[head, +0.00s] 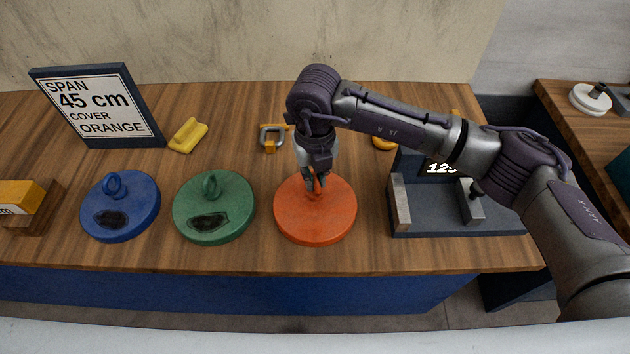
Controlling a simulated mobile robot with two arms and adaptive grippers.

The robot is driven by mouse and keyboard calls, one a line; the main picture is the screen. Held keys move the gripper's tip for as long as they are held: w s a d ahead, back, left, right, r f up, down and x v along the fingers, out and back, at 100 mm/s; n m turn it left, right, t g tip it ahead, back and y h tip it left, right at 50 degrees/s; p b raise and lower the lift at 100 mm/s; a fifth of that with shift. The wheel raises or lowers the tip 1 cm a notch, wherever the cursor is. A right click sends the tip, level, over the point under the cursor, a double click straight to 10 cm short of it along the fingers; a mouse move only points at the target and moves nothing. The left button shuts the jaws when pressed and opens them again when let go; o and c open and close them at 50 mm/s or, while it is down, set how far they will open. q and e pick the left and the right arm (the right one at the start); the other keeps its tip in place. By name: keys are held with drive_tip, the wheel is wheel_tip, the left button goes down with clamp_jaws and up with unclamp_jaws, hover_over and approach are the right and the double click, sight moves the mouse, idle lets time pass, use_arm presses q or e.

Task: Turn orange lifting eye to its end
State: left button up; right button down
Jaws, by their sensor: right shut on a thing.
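The orange cover (315,222) is a round disc lying on the wooden bench, right of the green cover. Its orange lifting eye (317,187) stands at the disc's middle and is mostly hidden by my right gripper (317,183). My right gripper points down from above and is shut on the lifting eye. My right arm reaches in from the right side. My left gripper is not in view. A sign (98,107) at the back left reads "SPAN 45 cm COVER ORANGE".
A blue cover (120,218) and a green cover (214,222), each with an eye and a dark patch, lie to the left. A grey device (430,220) with a display stands right. A yellow block (188,135) and a shackle (270,139) lie behind. Bare bench separates the covers.

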sight(315, 176)
drive_tip(key=m+b, duration=0.2)
drive_tip(key=m, duration=0.1)
drive_tip(key=shift+f+m, duration=0.15)
drive_tip(key=shift+m, duration=0.15)
drive_tip(key=shift+m+b, duration=0.75)
drive_tip(key=shift+m, duration=1.15)
drive_tip(key=c, duration=1.2)
unclamp_jaws()
drive_tip(key=shift+r, duration=0.35)
wheel_tip(315, 176, up, 12)
drive_tip(key=shift+f, duration=0.2)
